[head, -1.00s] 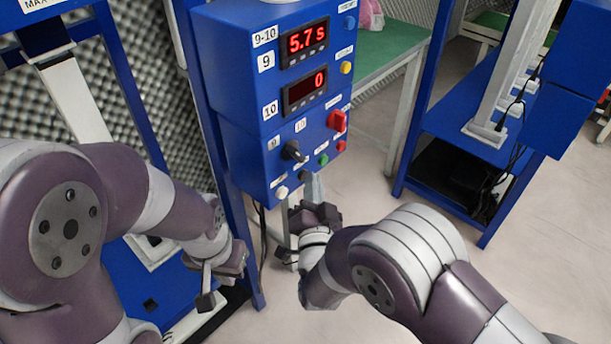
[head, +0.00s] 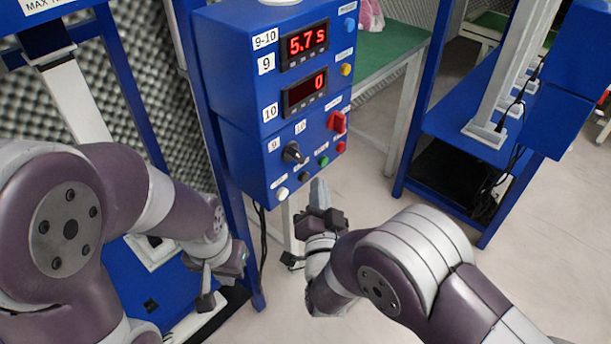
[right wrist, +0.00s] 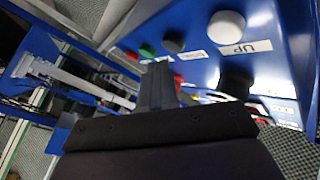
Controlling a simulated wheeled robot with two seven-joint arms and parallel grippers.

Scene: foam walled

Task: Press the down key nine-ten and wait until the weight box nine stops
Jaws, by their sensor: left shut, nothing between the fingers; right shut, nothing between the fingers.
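The blue control box (head: 235,100) carries a 9-10 label, a display for nine (head: 304,43) reading 5.7 s and a display for ten (head: 304,94) reading 0. Along its lower front are a white key, marked UP in the right wrist view (right wrist: 227,26), and a black key (head: 304,177) beside it, also in the right wrist view (right wrist: 173,42). The black key's label is unreadable. My right gripper (head: 319,188) is shut and empty, just below and right of the black key, apart from it. My left gripper (head: 206,290) is shut, low at left. I cannot make out weight box nine.
A green key (head: 323,161), red key (head: 341,147), red switch (head: 338,121) and black selector knob (head: 294,152) sit close to the black key. A blue post (head: 235,190) stands left of the box.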

